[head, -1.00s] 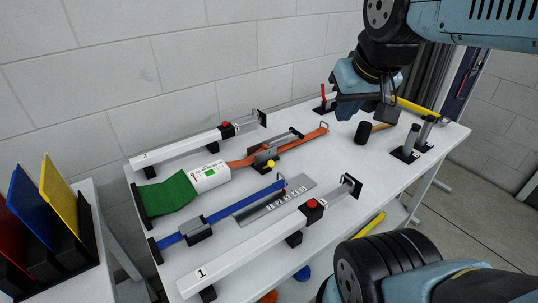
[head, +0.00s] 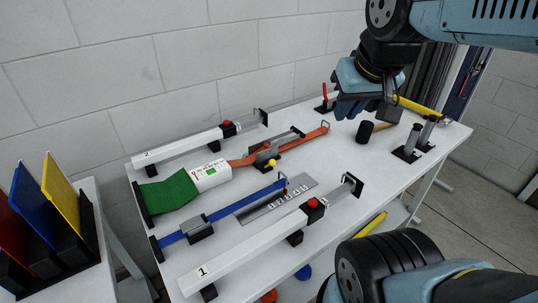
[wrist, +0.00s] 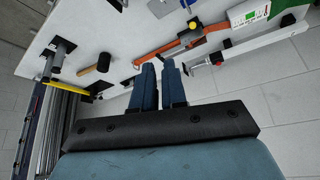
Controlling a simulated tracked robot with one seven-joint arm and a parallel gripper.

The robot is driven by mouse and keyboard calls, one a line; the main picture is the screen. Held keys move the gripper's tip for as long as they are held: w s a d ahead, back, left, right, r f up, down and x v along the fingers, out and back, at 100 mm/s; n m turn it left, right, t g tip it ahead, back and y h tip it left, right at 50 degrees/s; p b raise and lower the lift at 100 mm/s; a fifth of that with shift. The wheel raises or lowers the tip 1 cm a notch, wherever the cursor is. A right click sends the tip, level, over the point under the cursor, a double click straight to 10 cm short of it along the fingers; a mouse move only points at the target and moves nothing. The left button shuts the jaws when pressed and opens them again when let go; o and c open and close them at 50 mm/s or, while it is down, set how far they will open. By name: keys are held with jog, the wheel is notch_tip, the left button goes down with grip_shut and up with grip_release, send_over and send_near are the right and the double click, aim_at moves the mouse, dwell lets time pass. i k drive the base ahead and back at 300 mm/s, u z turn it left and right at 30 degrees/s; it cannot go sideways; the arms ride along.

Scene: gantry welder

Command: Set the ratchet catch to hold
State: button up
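The ratchet (head: 264,153) is a grey block with a yellow knob (head: 272,162), set on an orange strap (head: 300,141) on the table. In the wrist view the yellow knob (wrist: 194,25) and orange strap (wrist: 165,43) show near the top. The catch's exact position is too small to tell. My gripper (head: 343,112) hangs above the back right of the table, to the right of the ratchet and apart from it. In the wrist view my gripper's two blue fingers (wrist: 159,64) stand apart with nothing between them.
White beams with red buttons lie in front (head: 262,233) and behind (head: 190,145). A blue strap (head: 240,204) runs between them. A green mat (head: 170,197), a red lever (head: 324,92), a black-headed mallet (head: 365,132) and grey posts (head: 414,138) stand around. The table's middle right is clear.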

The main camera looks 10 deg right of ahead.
aim_at(271, 163)
jog(key=u, duration=0.05)
jog(key=k, duration=0.5)
jog(key=z, duration=1.35)
jog(key=i, duration=0.1)
jog(key=u, duration=2.75)
jog(key=k, duration=0.9)
jog(key=z, duration=1.2)
jog(key=i, duration=1)
